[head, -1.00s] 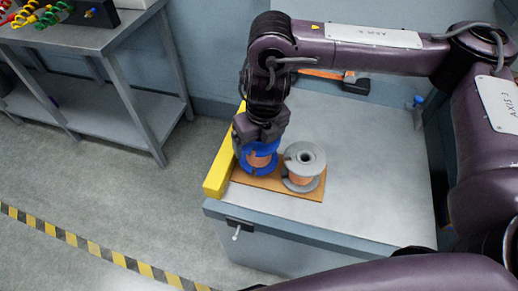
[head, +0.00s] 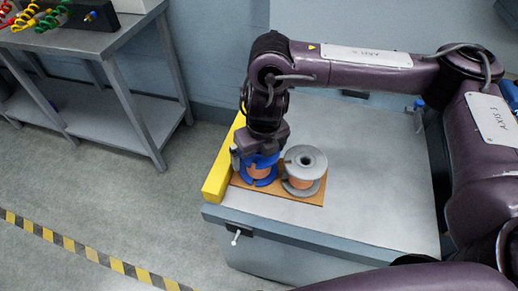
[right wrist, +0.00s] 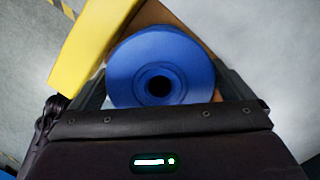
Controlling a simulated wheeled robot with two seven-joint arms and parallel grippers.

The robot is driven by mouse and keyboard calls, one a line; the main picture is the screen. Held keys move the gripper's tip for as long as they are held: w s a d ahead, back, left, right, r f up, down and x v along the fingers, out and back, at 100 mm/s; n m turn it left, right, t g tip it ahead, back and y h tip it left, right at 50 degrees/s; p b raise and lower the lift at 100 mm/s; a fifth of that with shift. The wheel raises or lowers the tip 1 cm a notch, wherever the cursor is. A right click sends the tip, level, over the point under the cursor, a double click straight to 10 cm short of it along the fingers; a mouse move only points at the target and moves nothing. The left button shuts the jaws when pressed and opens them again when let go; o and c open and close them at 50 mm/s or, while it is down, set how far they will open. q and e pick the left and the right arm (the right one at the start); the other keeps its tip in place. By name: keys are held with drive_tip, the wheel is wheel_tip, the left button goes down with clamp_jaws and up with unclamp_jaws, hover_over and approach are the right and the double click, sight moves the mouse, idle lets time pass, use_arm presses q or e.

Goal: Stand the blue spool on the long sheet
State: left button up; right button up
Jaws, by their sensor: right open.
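The blue spool (head: 261,171), wound with copper-coloured wire, stands upright on a brown sheet (head: 306,198) on the table. It is at the sheet's left part, close to the yellow bar. In the right wrist view, the blue spool's round top flange (right wrist: 122,75) and dark centre hole face me. My right gripper (head: 260,156) is directly above and around the spool, pointing down. In the right wrist view, its open fingers (right wrist: 160,85) lie on either side of the flange. The gripper hides part of the spool in the head view. My left gripper is not in view.
A grey spool (head: 304,170) with copper-coloured wire stands on the sheet just right of the blue one. A yellow bar (head: 221,168) runs along the table's left edge. The grey table top (head: 375,185) is clear on the right.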

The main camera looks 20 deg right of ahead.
drive_tip(key=shift+r, duration=0.25)
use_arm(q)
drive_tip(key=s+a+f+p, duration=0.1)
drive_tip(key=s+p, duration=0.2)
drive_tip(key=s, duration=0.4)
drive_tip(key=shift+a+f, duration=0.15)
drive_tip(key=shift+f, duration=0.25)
use_arm(e)
wheel_tip(320, 180, up, 12)
drive_tip(key=s, duration=0.1)
drive_tip(key=shift+s+d+f, duration=0.2)
drive_tip(key=shift+s, duration=0.2)
